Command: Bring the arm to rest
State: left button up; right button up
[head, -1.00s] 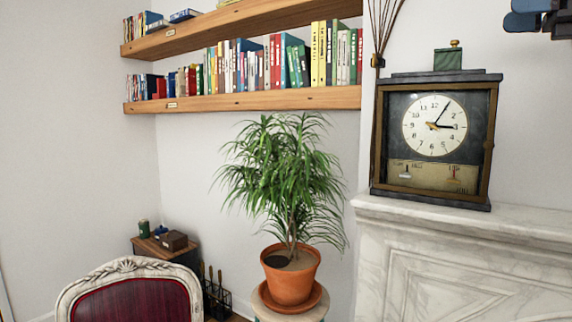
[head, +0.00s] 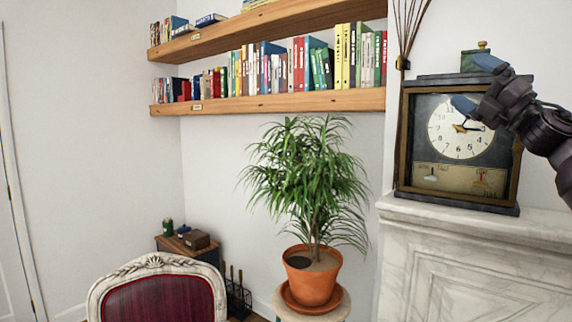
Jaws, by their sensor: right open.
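My right gripper (head: 474,84) shows at the upper right of the head view, with its arm coming in from the right edge. Its two blue-tipped fingers are spread apart with nothing between them. It is in front of the dark-framed clock (head: 416,160) in the picture and covers part of the dial's upper right. I cannot tell how far it is from the clock. My left gripper is not in view.
The clock stands on a white marble mantel (head: 470,222). A potted plant (head: 315,287) is on a stand left of it. Wooden shelves (head: 285,103) hold books above. A red chair (head: 160,298) and a small side table (head: 172,244) are at lower left.

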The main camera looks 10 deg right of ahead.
jog(key=w+a+f+m+h, duration=0.1)
jog(key=w+f+m+h, duration=0.2)
jog(key=f, duration=0.6)
jog(key=w+a+f+m+h, duration=0.1)
jog(key=f+m+h, duration=0.1)
jog(key=f+m, duration=0.5)
jog(key=w+a+f+m+h, duration=0.1)
jog(key=f+m+h, duration=0.2)
jog(key=f, duration=0.7)
jog(key=s+a+f+m+g+h, duration=0.1)
jog(key=s+a+f+m+g, duration=0.15)
jog(key=f, duration=0.75)
jog(key=s+a+f+m+g+h, duration=0.15)
jog(key=f+m, duration=0.25)
jog(key=f, duration=0.6)
jog(key=s+a+f+m+g, duration=0.25)
jog(key=s+a+f, duration=0.3)
jog(key=f, duration=0.45)
jog(key=s+a+f+m+g, duration=0.1)
jog(key=s+a+f+m, duration=0.2)
jog(key=s+a+f, duration=0.45)
jog(key=s+a+f+m+g+h, duration=0.1)
jog(key=s+a+f+m+g, duration=0.2)
jog(key=s+f, duration=1)
jog(key=shift+s+a+f+m, duration=0.3)
jog(key=shift+s+a, duration=0.15)
jog(key=shift+s, duration=0.8)
